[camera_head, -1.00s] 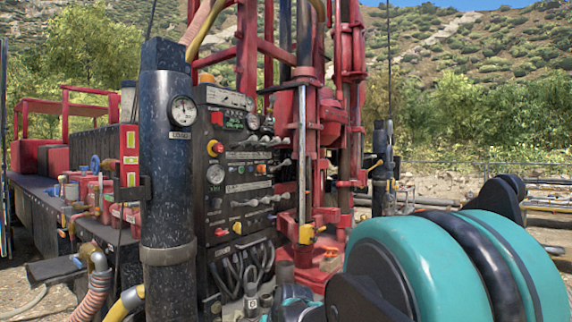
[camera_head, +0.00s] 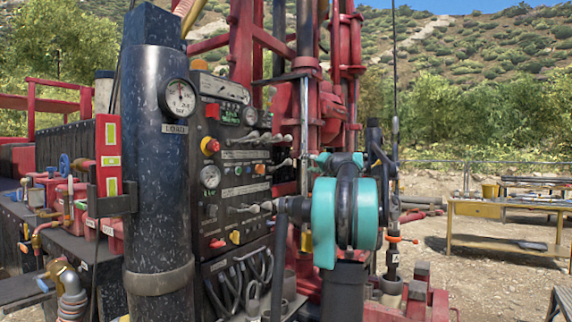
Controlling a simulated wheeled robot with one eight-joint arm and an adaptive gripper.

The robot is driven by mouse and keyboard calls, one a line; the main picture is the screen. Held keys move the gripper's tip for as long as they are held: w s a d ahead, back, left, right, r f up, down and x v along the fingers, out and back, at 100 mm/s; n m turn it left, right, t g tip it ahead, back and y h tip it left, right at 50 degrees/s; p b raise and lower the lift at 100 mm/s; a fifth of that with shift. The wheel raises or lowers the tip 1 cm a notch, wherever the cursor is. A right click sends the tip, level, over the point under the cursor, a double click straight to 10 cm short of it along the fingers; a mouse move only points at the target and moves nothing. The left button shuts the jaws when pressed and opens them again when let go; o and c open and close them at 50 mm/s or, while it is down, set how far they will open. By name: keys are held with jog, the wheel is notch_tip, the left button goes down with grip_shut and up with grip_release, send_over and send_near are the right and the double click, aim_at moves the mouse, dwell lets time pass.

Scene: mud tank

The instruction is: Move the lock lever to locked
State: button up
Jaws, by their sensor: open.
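The black control panel (camera_head: 228,180) stands in the middle, on the red drilling rig. It carries several pale-knobbed levers, among them an upper pair (camera_head: 265,137) and a lower row (camera_head: 250,207). A small yellow handle (camera_head: 235,237) sits low on the panel beside a red one (camera_head: 217,243). I cannot tell which of these is the lock lever, nor read a locked mark. My teal and black arm joint shows right of the panel and hides part of the rig. My gripper's fingers are not visible.
A thick dark column (camera_head: 158,210) with a load gauge (camera_head: 178,98) stands left of the panel. Black hoses (camera_head: 238,280) hang below the panel. A yellow workbench (camera_head: 500,215) stands at right on open gravel. A dark cable tool (camera_head: 392,240) hangs behind my arm.

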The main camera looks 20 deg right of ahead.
aim_at(290, 162)
jog(key=w+a, duration=0.1)
jog(key=w, duration=1)
jog(key=w+a, duration=0.1)
jog(key=w, duration=0.5)
jog(key=shift+a, duration=0.35)
jog(key=shift+c, duration=0.5)
grip_shut()
